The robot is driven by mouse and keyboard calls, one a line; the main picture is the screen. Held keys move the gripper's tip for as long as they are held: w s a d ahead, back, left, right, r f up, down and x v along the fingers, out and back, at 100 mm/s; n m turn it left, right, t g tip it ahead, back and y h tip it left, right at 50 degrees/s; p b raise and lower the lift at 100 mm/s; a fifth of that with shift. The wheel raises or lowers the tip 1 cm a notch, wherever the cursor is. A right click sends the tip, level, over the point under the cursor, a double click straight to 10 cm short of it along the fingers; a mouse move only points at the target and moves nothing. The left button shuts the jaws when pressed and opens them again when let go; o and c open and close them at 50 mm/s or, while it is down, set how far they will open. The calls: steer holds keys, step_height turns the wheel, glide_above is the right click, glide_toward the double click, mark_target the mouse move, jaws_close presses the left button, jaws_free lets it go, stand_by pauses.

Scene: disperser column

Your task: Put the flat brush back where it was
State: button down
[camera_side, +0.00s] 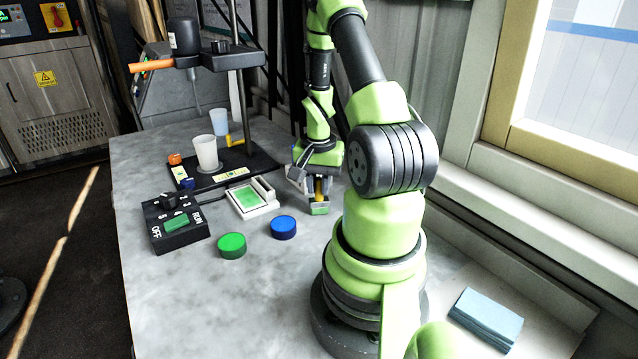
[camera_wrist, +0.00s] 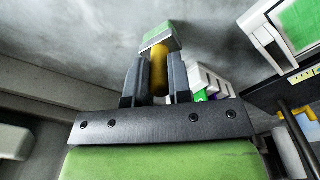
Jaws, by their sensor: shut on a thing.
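My gripper (camera_side: 319,185) is shut on a yellow-handled block, pointing down low over the table, right of the white tray. The yellow handle (camera_wrist: 159,70) is upright between the fingers in the wrist view. Its wide, pale head with a green face (camera_wrist: 160,40) sticks out past the fingertips. It looks more like a stamp than a flat brush; I cannot tell for certain. I cannot tell whether the head touches the table. A pale slotted block (camera_wrist: 209,82) with green and purple marks stands close beside the fingers, partly hidden. No clear flat brush shows elsewhere.
The white tray (camera_side: 268,207) has a green pad. Green (camera_side: 232,245) and blue (camera_side: 283,227) round caps lie in front. A black switch box (camera_side: 180,232) stands left. A disperser stand (camera_side: 215,58) with a white cup (camera_side: 206,153) is behind.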

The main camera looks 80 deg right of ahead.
steer(key=shift+f, duration=0.1)
steer(key=c, duration=1)
jaws_free()
steer(key=shift+c, duration=0.2)
step_height(320, 180, up, 12)
steer(key=w+a+r+n+t+h, duration=0.1)
steer(key=w+a+r+n+t, duration=0.15)
steer(key=w+a+r, duration=0.3)
steer(key=s+a+r+n+t+y, duration=0.1)
steer(key=a+r+n, duration=0.3)
steer(key=a, duration=0.6)
steer(key=s+a+r+n+t+y, duration=0.2)
steer(key=a+r+n+t, duration=0.1)
steer(key=a+n, duration=0.4)
steer(key=a+r, duration=0.1)
steer(key=a, duration=0.2)
steer(key=shift+s+a+r+t, duration=0.15)
steer(key=shift+s+a+t, duration=0.15)
steer(key=shift+a+t, duration=0.1)
